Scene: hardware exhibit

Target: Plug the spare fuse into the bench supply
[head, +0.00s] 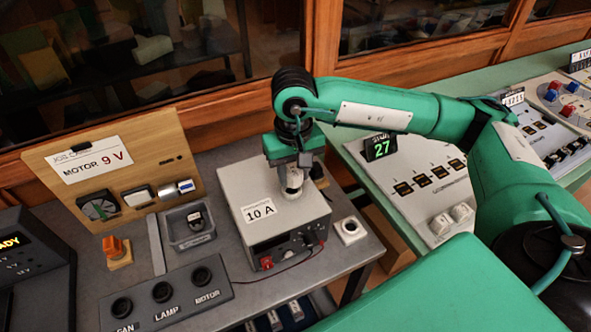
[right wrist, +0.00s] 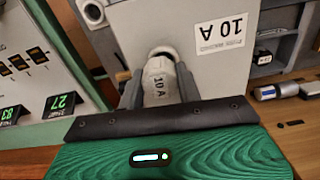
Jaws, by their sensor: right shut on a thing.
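The bench supply (head: 235,190) is a grey box with a "10 A" label on its top. My right gripper (head: 293,171) points down over the back of that top. It is shut on a pale fuse (head: 293,182), whose side also reads "10 A" in the right wrist view (right wrist: 158,82). The fuse's far end meets a pale round rim (right wrist: 163,52) on the supply's top (right wrist: 195,25). I cannot tell whether it is seated or only touching. The gripper hides part of the fuse. My left gripper is not in view.
A grey tray (head: 187,240) with a dark item stands left of the supply. A FAN, LAMP and MOTOR panel (head: 180,300) lies in front. An orange switch (head: 115,247) and a wooden motor board (head: 160,150) are at left. A white square piece (head: 350,229) sits to the right.

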